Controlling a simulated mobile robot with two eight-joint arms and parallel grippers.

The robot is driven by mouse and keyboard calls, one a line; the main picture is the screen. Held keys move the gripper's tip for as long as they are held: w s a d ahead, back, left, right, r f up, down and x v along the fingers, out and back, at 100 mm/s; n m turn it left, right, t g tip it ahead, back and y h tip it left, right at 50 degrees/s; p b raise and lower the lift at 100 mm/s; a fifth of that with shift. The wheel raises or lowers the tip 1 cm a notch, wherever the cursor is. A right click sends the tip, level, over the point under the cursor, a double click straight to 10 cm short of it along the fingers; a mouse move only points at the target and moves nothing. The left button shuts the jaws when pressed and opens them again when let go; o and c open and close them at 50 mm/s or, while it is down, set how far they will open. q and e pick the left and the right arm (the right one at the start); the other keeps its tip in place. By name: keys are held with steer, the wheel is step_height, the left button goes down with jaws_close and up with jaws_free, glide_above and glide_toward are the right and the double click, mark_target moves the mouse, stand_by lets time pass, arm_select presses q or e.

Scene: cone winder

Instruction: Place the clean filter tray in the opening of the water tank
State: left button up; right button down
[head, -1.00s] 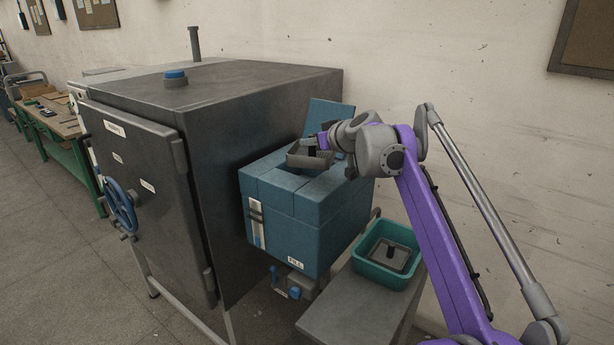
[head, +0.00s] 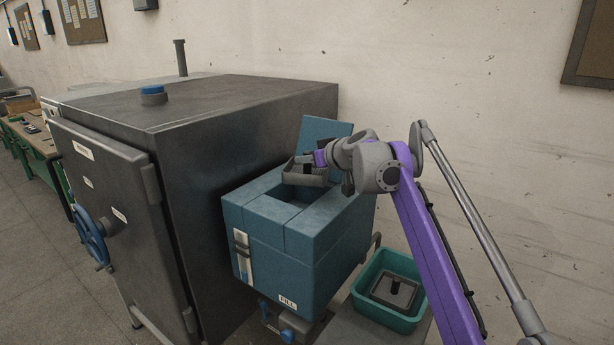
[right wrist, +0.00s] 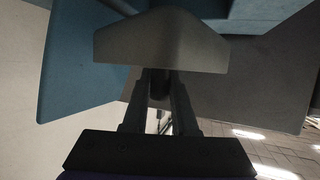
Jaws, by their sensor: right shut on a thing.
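The water tank (head: 270,242) is a blue box with a square opening (head: 284,196) in its top and a raised blue lid (head: 322,135) behind. My right gripper (head: 318,160) is shut on a grey filter tray (head: 303,176) and holds it over the back part of the opening, in front of the lid. The front part of the opening is uncovered. The right wrist view shows the tray (right wrist: 160,45) at the fingers (right wrist: 158,85), with blue tank surfaces beyond. Whether the tray touches the tank is unclear. My left gripper is not in view.
A teal basin (head: 358,300) holding another grey tray (head: 394,292) stands on a low surface right of the tank. A dark metal cabinet (head: 235,120) with a blue handwheel (head: 92,238) stands close on the left. The wall is behind.

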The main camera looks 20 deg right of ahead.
mark_target(310, 173)
steer(key=f, duration=0.3)
steer(key=shift+w+b, duration=0.25)
steer(key=shift+b, duration=0.05)
steer(key=shift+s+f, duration=0.1)
steer(key=shift+f, duration=0.15)
steer(key=shift+s+r, duration=0.15)
steer(key=shift+r, duration=0.05)
steer(key=shift+f, duration=0.6)
steer(key=c, duration=0.7)
jaws_free()
